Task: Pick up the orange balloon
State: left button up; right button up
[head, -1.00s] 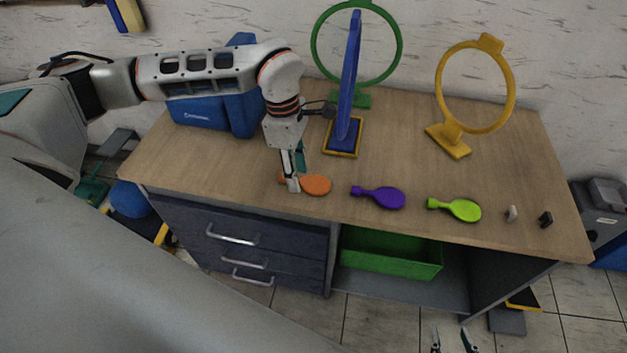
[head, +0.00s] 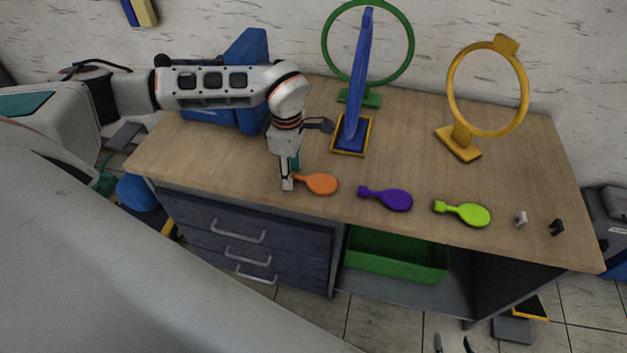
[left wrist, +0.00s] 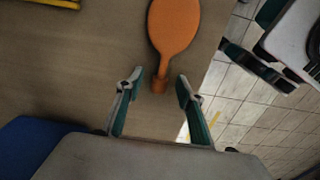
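The orange balloon (head: 321,184) lies flat on the wooden table near its front edge, with its neck pointing left. My left gripper (head: 288,184) points down at the neck end. In the left wrist view, the left gripper (left wrist: 158,88) is open, its two fingers apart. The neck of the orange balloon (left wrist: 172,28) lies around the gap between the fingertips, with no finger seen closed on it. In the head view one finger hides part of the neck end. My right gripper (head: 455,344) shows only partly at the bottom edge, its fingers apart and empty, away from the table.
A purple balloon (head: 386,198) and a green balloon (head: 463,213) lie to the right on the table (head: 240,155). A blue stand (head: 356,90), green ring stand (head: 366,98) and yellow ring stand (head: 460,143) rise behind. A green bin (head: 395,258) sits below.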

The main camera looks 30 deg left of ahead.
pick_arm(q)
jog(key=c, duration=0.8)
jog(key=shift+r, duration=0.1)
